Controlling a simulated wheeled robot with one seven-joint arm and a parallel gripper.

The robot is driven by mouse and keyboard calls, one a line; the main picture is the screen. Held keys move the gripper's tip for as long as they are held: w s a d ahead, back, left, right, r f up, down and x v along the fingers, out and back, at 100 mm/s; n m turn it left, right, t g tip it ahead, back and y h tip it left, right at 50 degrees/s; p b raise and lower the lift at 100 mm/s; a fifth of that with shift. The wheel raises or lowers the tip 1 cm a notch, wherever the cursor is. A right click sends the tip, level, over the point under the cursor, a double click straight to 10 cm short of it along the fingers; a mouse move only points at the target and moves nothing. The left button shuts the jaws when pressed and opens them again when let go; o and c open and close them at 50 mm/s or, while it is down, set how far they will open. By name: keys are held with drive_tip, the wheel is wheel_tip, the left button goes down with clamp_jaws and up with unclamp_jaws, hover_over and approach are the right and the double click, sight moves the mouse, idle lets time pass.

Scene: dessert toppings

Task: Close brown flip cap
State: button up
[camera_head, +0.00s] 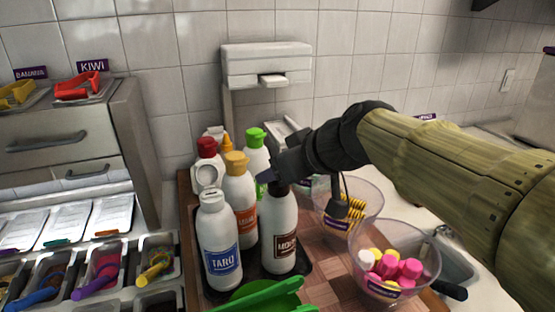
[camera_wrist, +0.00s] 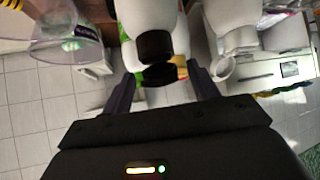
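The mocha bottle (camera_head: 279,238) is white with a brown label and stands upright among other bottles. Its dark brown cap (camera_head: 278,188) is partly hidden by my gripper in the head view. In the wrist view the brown cap (camera_wrist: 155,45) shows near the top centre, with a second dark round part (camera_wrist: 157,74) below it that looks like its raised lid. My gripper (camera_wrist: 163,90) is open, with one finger on each side of this dark part and nothing seen between them in its grip. In the head view my gripper (camera_head: 272,172) is at the bottle's top; contact cannot be told.
The taro bottle (camera_head: 220,243) with its white lid (camera_head: 207,176) open stands at left. Orange-capped (camera_head: 240,200), green-capped (camera_head: 257,138) and red-capped (camera_head: 207,147) bottles stand behind. Clear bowls (camera_head: 424,243) are at right. A wall dispenser (camera_head: 266,62) is behind.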

drive_tip(key=p+v, duration=0.3)
drive_tip(key=shift+r, duration=0.45)
drive_tip(key=shift+s+r+p, duration=0.1)
drive_tip(key=shift+p, duration=0.5)
drive_tip(key=p, duration=0.2)
drive_tip(key=shift+s+d+r+p, duration=0.15)
drive_tip(key=shift+r+p, duration=0.05)
drive_tip(key=shift+p, duration=0.1)
drive_tip(key=shift+s+d+r+p, duration=0.15)
drive_tip(key=shift+p, duration=0.7)
drive_tip(key=p+v, duration=0.7)
drive_tip(key=p, duration=0.6)
drive_tip(key=shift+s+f+p, duration=0.2)
drive_tip(key=shift+s+p, duration=0.05)
drive_tip(key=shift+p, duration=0.15)
